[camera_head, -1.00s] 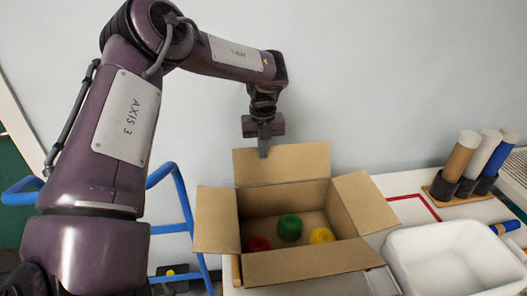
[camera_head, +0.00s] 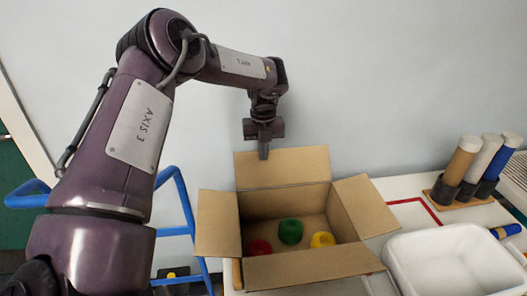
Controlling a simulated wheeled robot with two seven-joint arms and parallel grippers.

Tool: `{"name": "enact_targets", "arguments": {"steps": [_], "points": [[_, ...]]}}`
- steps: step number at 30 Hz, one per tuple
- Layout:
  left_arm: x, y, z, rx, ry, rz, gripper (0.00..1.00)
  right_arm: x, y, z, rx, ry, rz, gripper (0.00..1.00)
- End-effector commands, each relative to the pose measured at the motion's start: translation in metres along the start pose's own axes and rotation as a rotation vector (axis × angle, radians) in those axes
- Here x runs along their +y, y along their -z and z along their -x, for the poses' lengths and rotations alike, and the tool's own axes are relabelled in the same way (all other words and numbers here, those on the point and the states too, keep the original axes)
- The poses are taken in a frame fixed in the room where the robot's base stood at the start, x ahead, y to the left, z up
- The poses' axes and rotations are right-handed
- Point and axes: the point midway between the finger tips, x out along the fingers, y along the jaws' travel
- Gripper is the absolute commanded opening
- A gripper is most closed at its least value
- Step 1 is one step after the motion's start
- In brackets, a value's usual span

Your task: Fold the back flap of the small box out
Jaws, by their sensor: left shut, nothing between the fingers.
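The small box (camera_head: 340,215) is an open cardboard box on the table. Its back flap (camera_head: 283,167) stands up and leans outward behind the opening. The left flap (camera_head: 217,223), right flap (camera_head: 366,206) and front flap (camera_head: 312,267) are spread outward. Inside lie a red ball-like item (camera_head: 259,247), a green one (camera_head: 290,231) and a yellow one (camera_head: 322,240). My left gripper (camera_head: 264,152) is shut and empty, pointing down at the top edge of the back flap, overlapping it in the picture; I cannot tell if they touch. My right gripper is not in view.
A white bin (camera_head: 455,262) stands right of the box. Brown, white and blue tubes (camera_head: 461,161) stand in dark holders at the back right. A red outline (camera_head: 429,207) marks the table. A blue rail (camera_head: 180,190) stands at the left. The wall is close behind.

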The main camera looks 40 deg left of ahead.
Motion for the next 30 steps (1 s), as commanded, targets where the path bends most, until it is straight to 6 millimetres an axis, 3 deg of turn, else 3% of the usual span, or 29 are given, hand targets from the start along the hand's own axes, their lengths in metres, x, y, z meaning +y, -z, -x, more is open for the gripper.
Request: {"name": "enact_targets", "arguments": {"steps": [24,30], "points": [[0.000,-0.016,-0.006,0.000,0.000,0.000,0.00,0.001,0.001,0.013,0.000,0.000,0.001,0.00],[0.000,-0.024,-0.006,0.001,-0.001,0.001,0.00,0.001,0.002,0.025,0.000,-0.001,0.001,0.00]]}}
